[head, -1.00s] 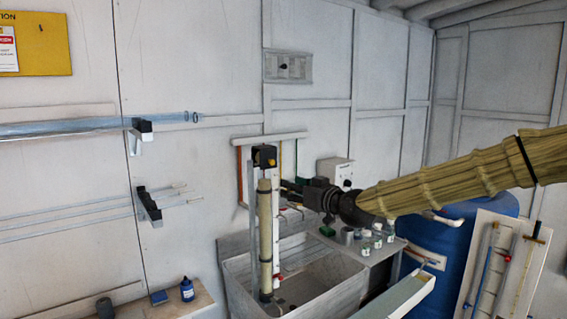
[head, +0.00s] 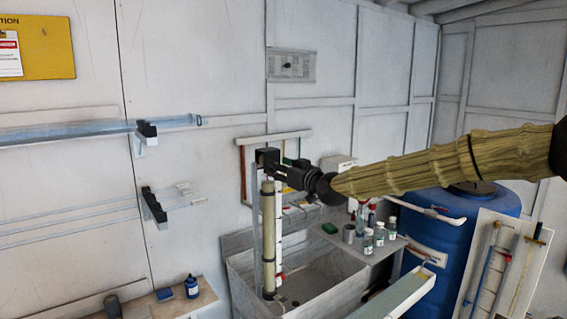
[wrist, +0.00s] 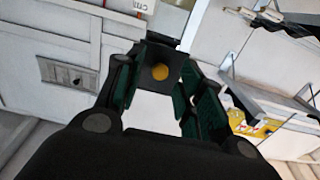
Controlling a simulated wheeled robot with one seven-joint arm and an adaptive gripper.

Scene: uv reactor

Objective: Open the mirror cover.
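A black box-shaped part (head: 267,155), which I take to be the mirror cover, sits above the beige upright tube (head: 268,225) over the sink. My gripper (head: 281,170) is at its right side in the head view and partly hides it. In the wrist view the dark block with a round orange-yellow spot (wrist: 160,72) shows at the far end of my gripper (wrist: 163,92). The two green-padded fingers stand apart with a bright gap between them. The block lies at or just beyond the fingertips; contact is unclear.
A grey sink (head: 300,275) stands below, with a side shelf of several bottles (head: 380,236) at its right. A blue barrel (head: 440,255) and a rod board (head: 503,265) are further right. Glass tubes on a wall rack (head: 90,130) are at left.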

